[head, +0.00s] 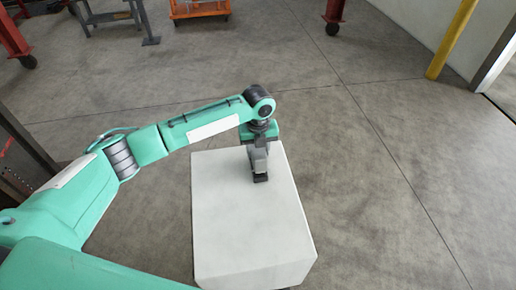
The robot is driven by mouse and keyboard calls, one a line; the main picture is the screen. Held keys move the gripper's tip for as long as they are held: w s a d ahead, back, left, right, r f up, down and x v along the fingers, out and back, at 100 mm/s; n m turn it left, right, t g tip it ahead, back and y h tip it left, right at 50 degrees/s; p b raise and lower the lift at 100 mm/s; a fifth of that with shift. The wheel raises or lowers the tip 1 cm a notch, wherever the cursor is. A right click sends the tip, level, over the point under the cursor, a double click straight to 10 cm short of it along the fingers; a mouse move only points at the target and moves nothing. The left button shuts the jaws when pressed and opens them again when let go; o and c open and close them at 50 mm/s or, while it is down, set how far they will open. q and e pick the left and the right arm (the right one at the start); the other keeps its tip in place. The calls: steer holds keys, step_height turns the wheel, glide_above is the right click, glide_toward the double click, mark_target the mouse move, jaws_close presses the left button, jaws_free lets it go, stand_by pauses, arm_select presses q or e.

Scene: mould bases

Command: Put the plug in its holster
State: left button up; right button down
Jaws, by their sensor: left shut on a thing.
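My left gripper (260,177) points down over the white block, near its far edge. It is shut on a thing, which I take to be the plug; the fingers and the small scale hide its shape. I cannot tell whether the gripper tip touches the block's top or hangs just above it. No holster can be made out in this view. My right gripper is not in view.
The white block (240,225) has a bare, flat top in front of the gripper. Concrete floor lies open to the right. An orange cart (199,9), a grey stand (112,16) and a yellow post (450,40) stand farther back.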

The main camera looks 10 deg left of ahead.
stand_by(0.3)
arm_select(q)
steer(key=shift+f, duration=0.15)
steer(key=shift+f, duration=0.25)
stand_by(0.5)
steer(key=shift+f, duration=0.35)
steer(key=shift+f, duration=0.55)
steer(key=shift+f+p, duration=0.2)
steer(key=shift+p, duration=0.1)
stand_by(0.5)
steer(key=o, duration=1.4)
